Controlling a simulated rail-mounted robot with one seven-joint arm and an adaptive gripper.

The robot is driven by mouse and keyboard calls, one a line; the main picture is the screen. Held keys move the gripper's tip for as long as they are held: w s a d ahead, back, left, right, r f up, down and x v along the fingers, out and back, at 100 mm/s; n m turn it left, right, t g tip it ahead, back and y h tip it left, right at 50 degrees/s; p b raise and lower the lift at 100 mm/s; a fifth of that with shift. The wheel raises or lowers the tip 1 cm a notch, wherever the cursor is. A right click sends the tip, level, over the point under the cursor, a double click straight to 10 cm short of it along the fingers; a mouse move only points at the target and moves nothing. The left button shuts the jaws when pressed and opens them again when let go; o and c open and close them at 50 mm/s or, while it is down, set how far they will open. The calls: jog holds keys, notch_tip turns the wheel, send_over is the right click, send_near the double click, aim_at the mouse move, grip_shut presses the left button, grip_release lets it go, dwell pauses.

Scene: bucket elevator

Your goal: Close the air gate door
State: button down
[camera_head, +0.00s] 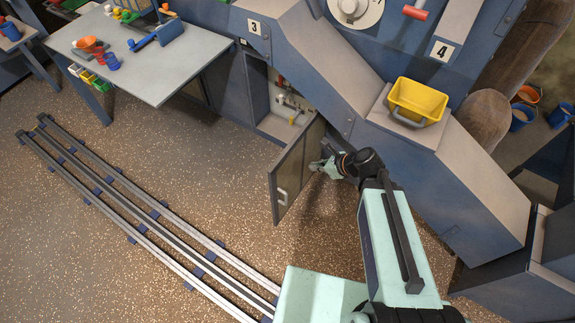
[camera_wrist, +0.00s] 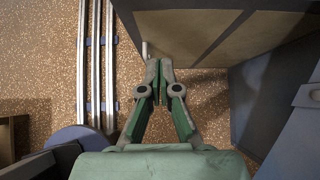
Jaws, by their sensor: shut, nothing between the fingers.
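The air gate door (camera_head: 291,176) stands open in the head view, swung out from the blue machine housing. In the wrist view my gripper (camera_wrist: 160,66) points toward the door's edge, with the door (camera_wrist: 205,35) filling the upper right. I cannot tell whether the fingertips touch the door.
A grey table (camera_head: 150,62) with coloured containers stands upper left. A yellow bin (camera_head: 417,101) sits on the machine's ledge, right of the door. The speckled floor left of the door is clear.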

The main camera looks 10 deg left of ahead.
jog(key=shift+a+f+b, duration=0.65)
jog(key=shift+f+b, duration=0.4)
jog(key=shift+b, duration=0.9)
jog(key=b, duration=0.1)
send_near(283, 163)
notch_tip(283, 163, down, 4)
jog(key=a, duration=0.2)
jog(key=shift+w+a+f, duration=0.1)
jog(key=shift+w+a, duration=0.25)
jog(key=shift+a, duration=0.2)
jog(key=shift+w+a+f, duration=0.1)
jog(key=shift+w+a, duration=0.25)
jog(key=shift+a, duration=0.15)
